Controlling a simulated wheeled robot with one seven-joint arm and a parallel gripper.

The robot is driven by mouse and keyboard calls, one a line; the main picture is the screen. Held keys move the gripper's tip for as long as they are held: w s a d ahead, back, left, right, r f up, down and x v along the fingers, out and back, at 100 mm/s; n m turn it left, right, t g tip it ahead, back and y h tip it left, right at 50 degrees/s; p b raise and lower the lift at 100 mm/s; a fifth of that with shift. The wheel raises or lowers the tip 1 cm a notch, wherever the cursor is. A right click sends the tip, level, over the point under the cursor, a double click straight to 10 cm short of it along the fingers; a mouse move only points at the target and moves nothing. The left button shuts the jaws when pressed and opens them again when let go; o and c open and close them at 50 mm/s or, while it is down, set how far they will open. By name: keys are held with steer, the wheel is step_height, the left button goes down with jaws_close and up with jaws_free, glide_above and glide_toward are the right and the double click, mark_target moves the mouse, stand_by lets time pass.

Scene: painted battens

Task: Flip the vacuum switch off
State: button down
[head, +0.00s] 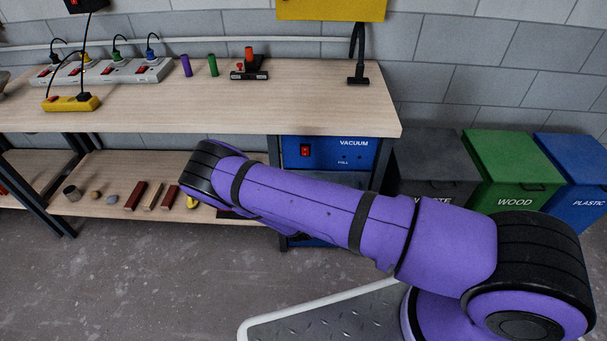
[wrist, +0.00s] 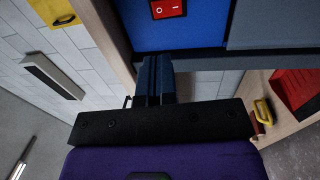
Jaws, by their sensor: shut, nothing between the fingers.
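The blue vacuum panel (head: 330,154), labelled VACUUM, is set under the right end of the workbench. Its red rocker switch (head: 305,150) is at the panel's upper left. In the wrist view the switch (wrist: 168,9) shows at the top edge, with a white circle and a line on it; I cannot tell which side is pressed. My gripper (wrist: 154,62) is shut and empty, with its fingertips in front of the blue panel, just below the switch in that view. They look apart from the switch. In the head view my purple arm hides the gripper.
The wooden workbench (head: 230,105) carries power strips, a yellow socket block (head: 70,103) and small items. The lower shelf (head: 105,205) holds several blocks. Bins, including the green wood bin (head: 503,165), stand at the right. A yellow handle (wrist: 263,111) shows in the wrist view.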

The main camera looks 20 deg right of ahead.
mark_target(304, 149)
steer(key=x, duration=1.2)
steer(key=shift+w, duration=0.15)
steer(key=shift+d+r, duration=0.1)
steer(key=shift+w+r, duration=0.1)
steer(key=shift+w, duration=0.15)
steer(key=shift+s, duration=0.1)
